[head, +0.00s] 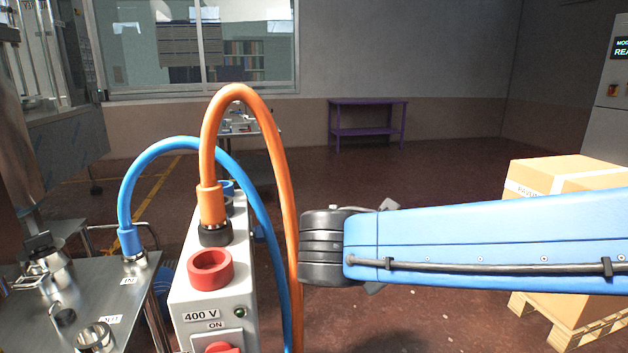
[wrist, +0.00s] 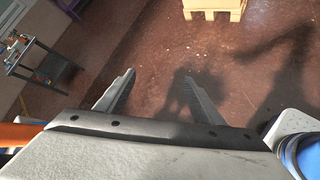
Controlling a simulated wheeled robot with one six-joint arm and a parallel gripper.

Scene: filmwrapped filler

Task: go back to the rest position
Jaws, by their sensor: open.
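My gripper (wrist: 158,85) is open and empty in the wrist view. Its two fingers stand well apart, with bare floor and shadows beyond them. In the head view my blue arm reaches in from the right and ends at a black joint beside the orange cable (head: 238,92); I cannot make out the fingers there. The grey 400 V box (head: 215,305) stands left of the joint, with a red ring socket (head: 210,268) on top. The orange cable's plug sits in a black socket behind the red one.
A carton (head: 565,178) on a wooden pallet (head: 570,325) stands at right, behind my arm. A purple table (head: 368,131) is at the far wall. The middle floor is clear.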

